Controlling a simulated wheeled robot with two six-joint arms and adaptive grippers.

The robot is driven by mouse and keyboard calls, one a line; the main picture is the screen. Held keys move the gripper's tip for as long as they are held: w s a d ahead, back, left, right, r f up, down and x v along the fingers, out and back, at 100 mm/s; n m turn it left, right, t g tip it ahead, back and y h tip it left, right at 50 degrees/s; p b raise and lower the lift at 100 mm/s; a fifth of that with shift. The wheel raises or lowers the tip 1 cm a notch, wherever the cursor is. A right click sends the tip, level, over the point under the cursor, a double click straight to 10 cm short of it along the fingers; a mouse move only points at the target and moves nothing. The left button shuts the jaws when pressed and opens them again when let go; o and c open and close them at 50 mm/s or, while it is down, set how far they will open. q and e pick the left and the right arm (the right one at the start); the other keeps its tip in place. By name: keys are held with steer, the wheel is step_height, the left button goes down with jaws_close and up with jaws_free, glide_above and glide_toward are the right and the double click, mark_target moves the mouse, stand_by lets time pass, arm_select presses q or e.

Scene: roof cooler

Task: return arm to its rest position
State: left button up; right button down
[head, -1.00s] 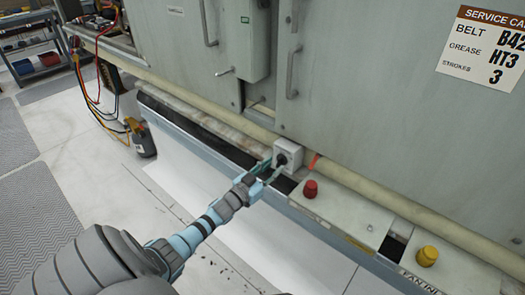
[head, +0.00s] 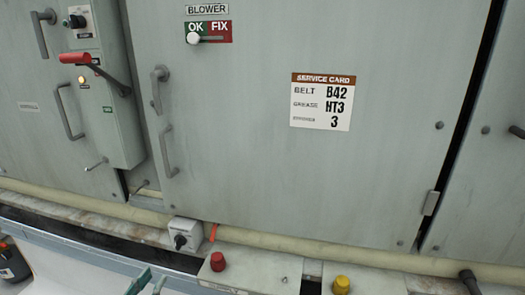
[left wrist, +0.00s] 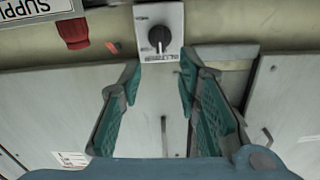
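My left gripper (head: 150,284) shows at the bottom edge of the head view, only its teal fingertips in sight. In the left wrist view my left gripper (left wrist: 159,85) is open, with clear space between its two teal finger pads. A white switch box with a black rotary knob (head: 184,237) sits low on the cabinet; in the head view the fingertips are below it and apart from it. The switch box also shows beyond the fingertips in the left wrist view (left wrist: 160,20). My right gripper is in neither view.
A red button (head: 217,261) and a yellow button (head: 341,285) stand on the ledge right of the switch. A pale pipe (head: 140,214) runs along the cabinet's foot. A control box with a red lever (head: 76,59) and door handles (head: 160,88) stick out above. A dark bottle (head: 10,265) stands lower left.

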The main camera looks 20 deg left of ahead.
arm_select(q)
steer(key=s+a+f+g+y+p, duration=0.15)
steer(key=s+f+g, duration=0.35)
steer(key=s+f, duration=0.55)
steer(key=s+f+g+y+p, duration=0.15)
steer(key=s+f+g, duration=0.5)
steer(key=f, duration=0.75)
steer(key=s+d+f+g+h+p, duration=0.1)
steer(key=s+d+f+g+p, duration=0.1)
steer(key=s+d, duration=0.6)
steer(key=s+d+f+g+h+p, duration=0.1)
steer(key=s+d+f+g+p, duration=0.2)
steer(key=s+d, duration=0.5)
steer(key=s+f, duration=0.1)
steer(key=s, duration=0.4)
steer(key=shift+d+f+h, duration=0.25)
steer(key=shift+f+h, duration=0.05)
steer(key=shift+s, duration=0.1)
